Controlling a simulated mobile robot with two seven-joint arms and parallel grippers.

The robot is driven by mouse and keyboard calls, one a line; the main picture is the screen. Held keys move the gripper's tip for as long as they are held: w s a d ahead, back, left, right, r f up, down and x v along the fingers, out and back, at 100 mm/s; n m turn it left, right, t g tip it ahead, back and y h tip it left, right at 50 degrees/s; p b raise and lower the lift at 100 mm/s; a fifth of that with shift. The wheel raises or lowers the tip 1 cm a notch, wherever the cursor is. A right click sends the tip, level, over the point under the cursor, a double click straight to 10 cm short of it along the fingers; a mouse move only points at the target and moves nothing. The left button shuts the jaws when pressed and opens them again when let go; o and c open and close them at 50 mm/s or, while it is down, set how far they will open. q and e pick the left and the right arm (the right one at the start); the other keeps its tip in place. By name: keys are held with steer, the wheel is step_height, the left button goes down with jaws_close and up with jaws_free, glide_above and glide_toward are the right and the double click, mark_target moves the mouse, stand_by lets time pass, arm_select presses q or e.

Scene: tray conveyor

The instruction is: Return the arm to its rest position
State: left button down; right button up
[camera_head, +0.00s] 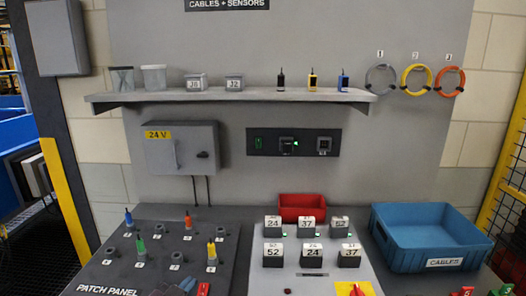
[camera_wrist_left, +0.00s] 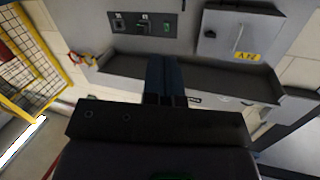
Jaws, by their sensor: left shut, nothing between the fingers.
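My left arm is mostly out of the head view. My right gripper is in neither view.
The patch panel bears several coloured plugs, including a green one (camera_head: 141,245) and a yellow one (camera_head: 211,249). Numbered blocks (camera_head: 311,256) stand to its right. A blue cable bin (camera_head: 430,240) and a red bin (camera_head: 302,207) stand near the wall. A shelf (camera_head: 230,97) juts out above.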

arm_select(q)
steer(key=s+a+f+n+g+y, duration=0.2)
steer(key=s+a+f, duration=0.3)
steer(key=s+f, duration=0.4)
steer(key=s+a+f+n+g+y, duration=0.2)
steer(key=s+a+f, duration=0.3)
steer(key=s+f, duration=0.4)
steer(key=s+n+y, duration=0.1)
steer(key=s, duration=0.4)
steer(key=shift+a+f, duration=0.3)
steer(key=shift+f, duration=0.05)
